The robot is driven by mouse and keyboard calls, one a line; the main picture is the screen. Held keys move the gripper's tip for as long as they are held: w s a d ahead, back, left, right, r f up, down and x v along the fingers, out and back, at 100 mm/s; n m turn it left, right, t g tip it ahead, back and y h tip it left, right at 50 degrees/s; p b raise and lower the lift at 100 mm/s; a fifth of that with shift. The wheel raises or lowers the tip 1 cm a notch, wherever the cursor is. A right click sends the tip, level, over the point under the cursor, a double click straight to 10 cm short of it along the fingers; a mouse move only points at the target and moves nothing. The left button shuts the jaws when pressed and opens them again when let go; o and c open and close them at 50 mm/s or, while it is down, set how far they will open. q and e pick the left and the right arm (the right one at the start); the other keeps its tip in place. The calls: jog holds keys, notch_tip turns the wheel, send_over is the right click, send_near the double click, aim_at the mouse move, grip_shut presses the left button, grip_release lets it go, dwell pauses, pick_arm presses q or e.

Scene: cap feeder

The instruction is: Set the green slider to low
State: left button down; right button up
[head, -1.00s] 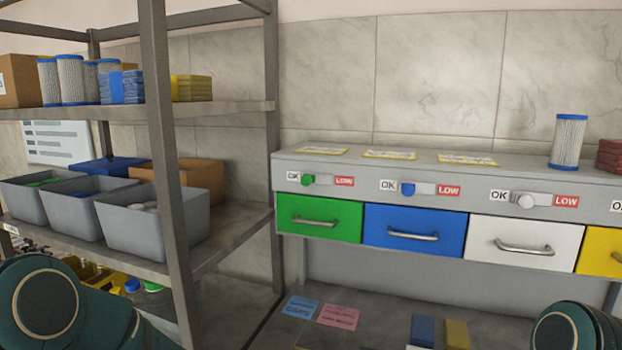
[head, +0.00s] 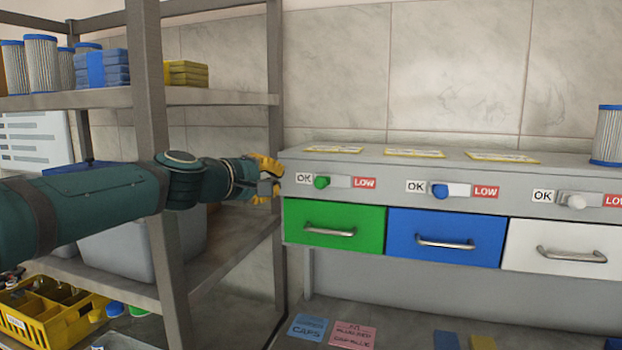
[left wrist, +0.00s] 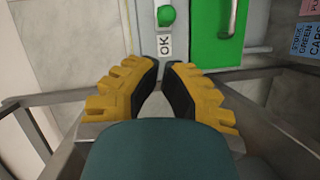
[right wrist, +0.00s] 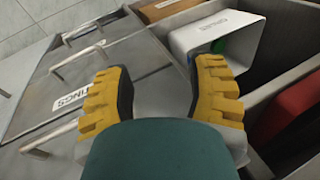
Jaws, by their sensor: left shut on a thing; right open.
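The green slider's knob (head: 321,182) is at the OK end of its track, left of the red LOW label (head: 364,183), above the green drawer (head: 335,227). The knob also shows at the top of the left wrist view (left wrist: 166,15), past the OK label (left wrist: 165,46). My left gripper (head: 272,180) is left of the knob, at the panel's left end, and apart from the knob. Its fingertips (left wrist: 163,64) are close together with a narrow gap; I can make out nothing between them. My right gripper (right wrist: 157,75) is open, with nothing between its fingers, and out of the head view.
The blue slider (head: 440,191) and white slider (head: 575,201) sit further right, both near OK. A metal shelf post (head: 152,100) stands beside my left arm. In the right wrist view, a white bin (right wrist: 215,40) and a grey handled unit (right wrist: 90,85) lie beyond the gripper.

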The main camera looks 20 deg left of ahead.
aim_at(317, 176)
pick_arm(q)
jog(key=shift+w+r, duration=0.1)
dwell(0.3)
jog(key=p+x, duration=0.1)
jog(key=x, duration=0.8)
jog(key=shift+w+d, duration=0.2)
jog(key=shift+w, duration=0.15)
pick_arm(e)
jog(key=shift+s+r, duration=0.1)
jog(key=shift+r, duration=0.4)
